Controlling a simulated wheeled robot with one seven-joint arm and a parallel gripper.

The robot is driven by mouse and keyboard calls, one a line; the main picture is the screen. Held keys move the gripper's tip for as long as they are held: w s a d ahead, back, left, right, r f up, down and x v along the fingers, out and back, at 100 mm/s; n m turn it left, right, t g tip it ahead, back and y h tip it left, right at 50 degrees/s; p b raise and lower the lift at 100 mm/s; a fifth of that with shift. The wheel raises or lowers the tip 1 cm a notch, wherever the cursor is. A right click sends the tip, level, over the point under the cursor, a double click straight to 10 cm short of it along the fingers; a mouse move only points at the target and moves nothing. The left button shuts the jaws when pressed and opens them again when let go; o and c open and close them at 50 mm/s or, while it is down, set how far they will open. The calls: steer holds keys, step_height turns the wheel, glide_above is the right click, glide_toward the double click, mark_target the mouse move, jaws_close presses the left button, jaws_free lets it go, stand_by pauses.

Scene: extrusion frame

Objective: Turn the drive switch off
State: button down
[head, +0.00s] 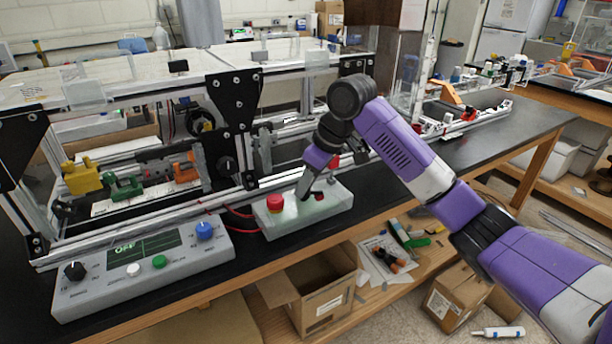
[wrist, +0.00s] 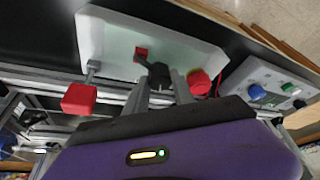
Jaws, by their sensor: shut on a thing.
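A pale box (head: 330,206) stands at the bench's front edge. In the wrist view the box (wrist: 110,42) carries a black switch knob (wrist: 158,72) with a small red part (wrist: 141,54) beside it. My gripper (wrist: 161,80) has its fingers on either side of this knob and is shut on it. In the head view my gripper (head: 303,190) reaches down onto the box top and hides most of the knob. A round red button (head: 275,203) is left of my gripper; it also shows in the wrist view (wrist: 200,82). Which control is the drive switch is not labelled legibly.
A red block on a metal stem (wrist: 79,98) stands close by. A grey control panel (head: 140,275) at left has a display reading OFF, knobs and buttons. The extrusion frame (head: 130,95) rises behind the box. An open cardboard box (head: 325,295) sits below the bench.

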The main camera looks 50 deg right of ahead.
mark_target(320, 192)
steer(key=n+y+p, duration=0.1)
steer(key=n, duration=0.1)
steer(key=n+g+y+p, duration=0.1)
steer(key=n, duration=0.2)
steer(key=shift+w+d+n, duration=0.1)
steer(key=shift+d+n, duration=0.05)
steer(key=shift+n, duration=0.15)
stand_by(0.4)
steer(key=c, duration=1.1)
jaws_free()
steer(key=shift+o, duration=0.2)
steer(key=shift+r, duration=0.1)
steer(key=v, duration=0.7)
steer(key=shift+r, duration=0.3)
steer(key=shift+d, duration=0.15)
